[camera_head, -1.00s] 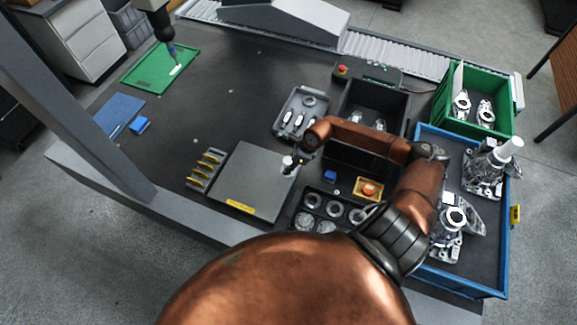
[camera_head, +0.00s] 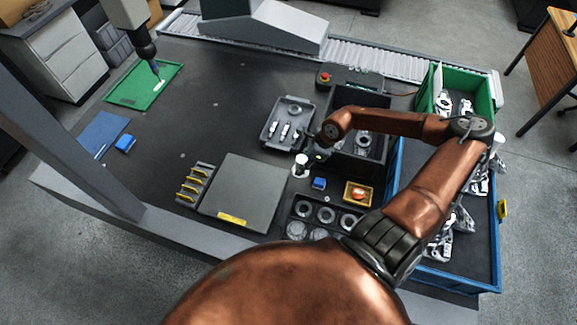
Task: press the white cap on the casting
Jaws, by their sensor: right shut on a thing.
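A small white cap (camera_head: 301,159) shows at the tip of my right gripper (camera_head: 311,157), just right of the grey plate's far corner. My right gripper is shut on it; the fingers are small and dark here. A pale, shiny part shows under the cap, and I cannot tell whether it is separate. Silvery castings lie in the blue bin (camera_head: 461,285), partly hidden by my right arm, and in the green bin (camera_head: 487,95). Another metal part (camera_head: 364,140) lies in the dark bin (camera_head: 372,99). I cannot tell which casting is the task's.
The grey plate (camera_head: 240,188) stands left of the gripper. The table's left middle is clear.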

